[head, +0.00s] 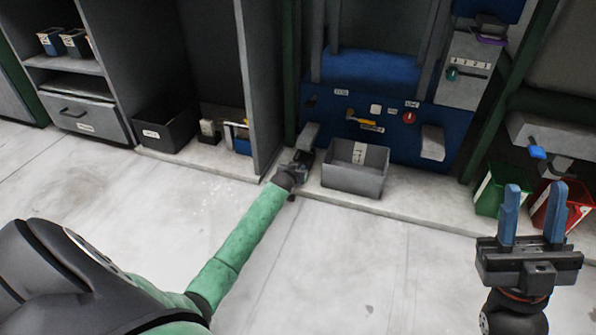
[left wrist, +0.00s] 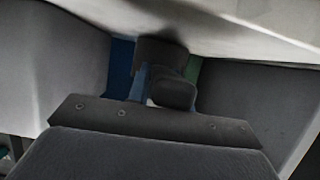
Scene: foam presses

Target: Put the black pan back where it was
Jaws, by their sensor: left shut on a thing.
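A black open pan-like bin (head: 168,128) with a white label stands on the floor ledge at the left, apart from both grippers. I cannot tell whether it is the task's black pan. My left gripper (head: 302,158) is low at the foot of the blue press, between the grey partition and a grey bin. It is shut on a dark thing with a rounded end (left wrist: 172,90), seen in the left wrist view. The rest of that thing is hidden, so I cannot name it surely. My right gripper (head: 527,215) is open and empty, pointing up at the right.
A grey bin (head: 340,178) stands just right of my left gripper. The grey partition (head: 258,75) rises close on its left. A green bin (head: 487,195) and a red bin (head: 577,213) stand at the right. The floor in front is clear.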

